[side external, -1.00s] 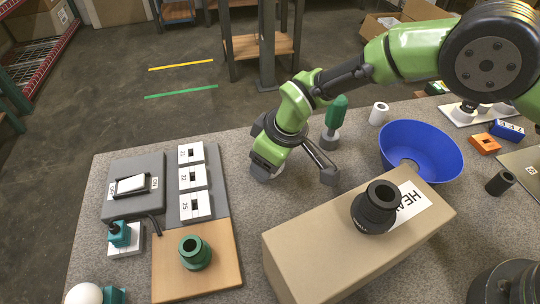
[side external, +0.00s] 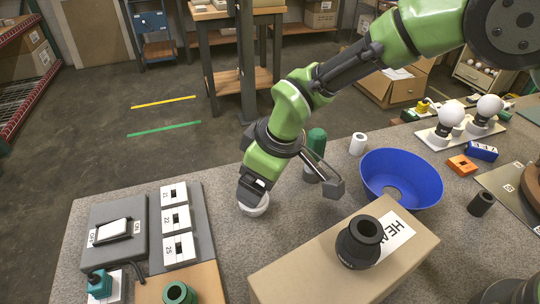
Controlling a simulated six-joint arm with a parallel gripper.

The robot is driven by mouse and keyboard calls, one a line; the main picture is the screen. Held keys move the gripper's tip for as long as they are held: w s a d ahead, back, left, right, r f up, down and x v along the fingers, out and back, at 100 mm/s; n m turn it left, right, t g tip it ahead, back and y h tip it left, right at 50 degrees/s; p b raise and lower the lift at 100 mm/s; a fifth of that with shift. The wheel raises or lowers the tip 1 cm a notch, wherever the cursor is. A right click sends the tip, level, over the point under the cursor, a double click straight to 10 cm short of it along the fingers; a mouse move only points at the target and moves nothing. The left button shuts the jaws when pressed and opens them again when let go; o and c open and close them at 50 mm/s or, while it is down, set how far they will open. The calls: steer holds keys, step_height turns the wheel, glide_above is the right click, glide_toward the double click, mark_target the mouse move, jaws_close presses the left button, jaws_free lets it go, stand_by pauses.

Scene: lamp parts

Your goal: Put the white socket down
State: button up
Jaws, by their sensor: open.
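A round white part, likely the white socket (side external: 258,207), sits on the grey speckled table (side external: 225,235), left of the cardboard box. Its upper part is hidden behind the left finger of my gripper (side external: 293,190). My gripper is open, with its fingers wide apart; the right finger stands clear to the right of the socket. The left finger overlaps the socket in the picture, and I cannot tell whether they touch.
A cardboard box (side external: 300,278) bearing a black socket (side external: 358,243) stands at front right. A green-topped part (side external: 316,143) is close behind my gripper, with a white cylinder (side external: 358,144) and blue bowl (side external: 402,180) to the right. Switch blocks (side external: 175,220) lie left.

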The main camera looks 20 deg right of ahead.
steer(key=shift+v, duration=2.7)
steer(key=s+d+r+m+t, duration=0.1)
steer(key=s+d+r+m, duration=0.15)
steer(key=d+r, duration=0.5)
steer(key=s+d+r+m+t, duration=0.15)
steer(key=d+r+m, duration=0.25)
steer(key=d+r, duration=0.4)
steer(key=s+d+r+m+t, duration=0.1)
steer(key=s+d+m, duration=0.2)
steer(key=s, duration=0.5)
steer(key=s+d+r+m+t, duration=0.1)
steer(key=s+d+m, duration=0.2)
steer(key=s, duration=0.5)
steer(key=shift+d+r, duration=0.35)
steer(key=shift+d, duration=0.55)
